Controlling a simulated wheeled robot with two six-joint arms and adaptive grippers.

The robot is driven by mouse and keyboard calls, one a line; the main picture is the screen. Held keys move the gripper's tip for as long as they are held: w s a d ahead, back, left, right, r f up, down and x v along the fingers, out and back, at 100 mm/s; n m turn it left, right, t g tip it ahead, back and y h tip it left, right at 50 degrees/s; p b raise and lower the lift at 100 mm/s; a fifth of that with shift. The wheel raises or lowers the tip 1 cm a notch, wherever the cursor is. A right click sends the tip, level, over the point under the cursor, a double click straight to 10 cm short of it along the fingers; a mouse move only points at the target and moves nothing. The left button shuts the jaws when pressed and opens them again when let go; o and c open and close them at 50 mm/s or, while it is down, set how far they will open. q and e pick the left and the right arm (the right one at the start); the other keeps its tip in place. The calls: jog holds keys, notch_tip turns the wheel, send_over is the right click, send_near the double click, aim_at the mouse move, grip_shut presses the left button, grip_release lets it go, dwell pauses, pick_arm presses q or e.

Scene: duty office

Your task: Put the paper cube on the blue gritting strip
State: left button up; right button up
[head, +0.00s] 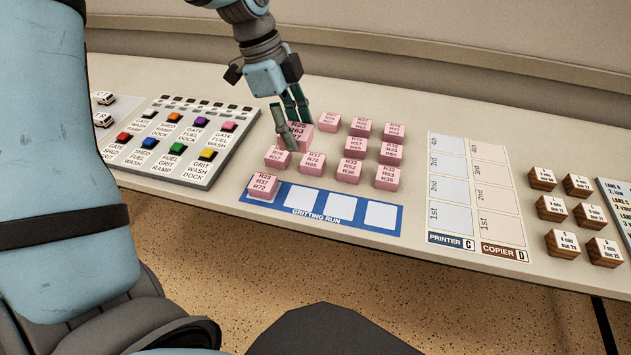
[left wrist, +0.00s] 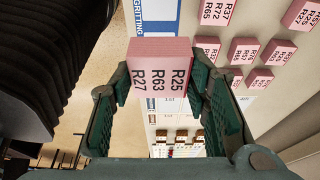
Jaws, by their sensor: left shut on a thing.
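My left gripper (head: 292,124) is shut on a pink paper cube (head: 301,138) marked R25, R63 and R27. In the left wrist view the cube (left wrist: 160,66) sits between the two green fingers (left wrist: 160,95). It appears held above the table, behind the blue gritting strip. The blue gritting strip (head: 338,217) lies along the table's front edge, with a pink cube (head: 263,186) on its left end and three bare white squares beside it. Part of the strip (left wrist: 141,12) shows in the left wrist view. My right gripper is not in view.
Several other pink cubes (head: 351,170) stand in rows behind the strip. A button panel (head: 185,138) lies to the left. The printer and copier chart (head: 470,190) and several brown-sided blocks (head: 551,208) are to the right.

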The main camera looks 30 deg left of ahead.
pick_arm(q)
jog(key=b, duration=0.4)
send_over(304, 199)
jog(key=a, duration=0.1)
notch_tip(304, 199, down, 8)
notch_tip(304, 199, down, 4)
jog(key=shift+f, duration=0.1)
jog(key=f, duration=0.2)
jog(key=f+b, duration=0.1)
jog(key=shift+s+f, duration=0.2)
jog(key=shift+f, duration=0.2)
jog(key=shift+w+a, duration=0.1)
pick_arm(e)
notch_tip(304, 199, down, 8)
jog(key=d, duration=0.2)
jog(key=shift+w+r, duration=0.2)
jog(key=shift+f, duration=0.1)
pick_arm(q)
jog(key=o, duration=1.2)
jog(key=shift+f, duration=0.1)
jog(key=shift+c, duration=0.2)
